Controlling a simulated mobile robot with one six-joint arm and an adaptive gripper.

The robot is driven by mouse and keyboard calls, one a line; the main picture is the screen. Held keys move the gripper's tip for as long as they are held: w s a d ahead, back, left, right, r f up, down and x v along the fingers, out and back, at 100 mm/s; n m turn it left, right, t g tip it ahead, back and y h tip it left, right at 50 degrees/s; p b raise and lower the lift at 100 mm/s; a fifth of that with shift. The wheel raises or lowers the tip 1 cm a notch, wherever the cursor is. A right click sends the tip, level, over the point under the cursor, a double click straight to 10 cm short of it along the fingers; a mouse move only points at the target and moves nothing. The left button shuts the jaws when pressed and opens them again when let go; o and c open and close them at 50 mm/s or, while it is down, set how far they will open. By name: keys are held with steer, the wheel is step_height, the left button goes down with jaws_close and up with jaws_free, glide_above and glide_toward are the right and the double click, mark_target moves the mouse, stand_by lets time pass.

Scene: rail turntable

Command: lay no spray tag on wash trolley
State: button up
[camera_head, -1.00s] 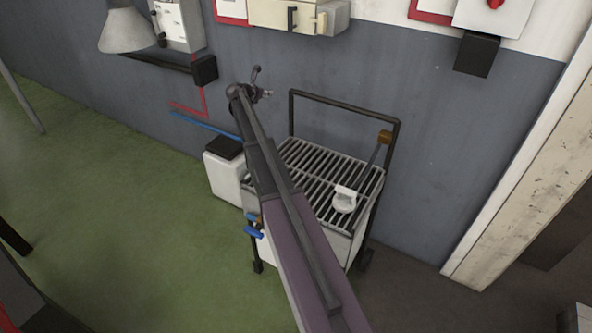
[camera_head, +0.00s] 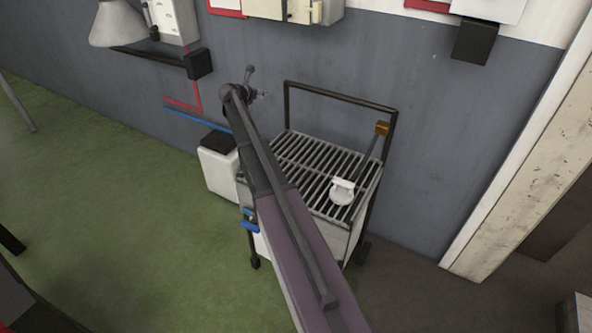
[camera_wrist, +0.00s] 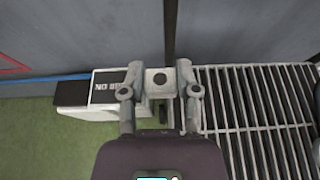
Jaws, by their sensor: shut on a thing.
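My gripper (camera_wrist: 158,72) is shut on the no spray tag (camera_wrist: 107,91), a pale piece with a dark face and white lettering, of which only "NO S" can be read. A pale square end with a round hole sits between the fingers. The wash trolley (camera_head: 362,210) has a slatted grey top and a dark hoop handle. In the wrist view its slats (camera_wrist: 255,112) lie below and to the right of my gripper, and the tag is left of them. In the head view my gripper (camera_head: 256,90) is small and the tag cannot be made out.
A white-headed brush (camera_head: 342,190) with a dark handle lies on the right part of the trolley top. A white bin (camera_head: 219,172) with a black top stands at the trolley's left. A grey wall (camera_head: 440,130) is close behind. The left part of the slats looks clear.

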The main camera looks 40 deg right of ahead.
steer(key=s+a+f+b, duration=0.4)
steer(key=s+f+b, duration=0.2)
steer(key=s, duration=0.1)
steer(key=s+a+f+b, duration=0.5)
steer(key=s+f+b, duration=0.1)
steer(key=s, duration=0.2)
steer(key=s+a+f+b, duration=0.5)
steer(key=s+f, duration=0.1)
steer(key=s, duration=0.1)
steer(key=shift+s+f+b, duration=0.4)
steer(key=b, duration=0.2)
glide_above(288, 163)
steer(key=shift+s+f, duration=0.1)
steer(key=shift+f, duration=0.65)
steer(key=shift+a+f+b, duration=0.1)
steer(key=shift+f+b, duration=1.45)
steer(key=shift+f, duration=0.2)
steer(key=shift+f, duration=0.15)
steer(key=o, duration=0.8)
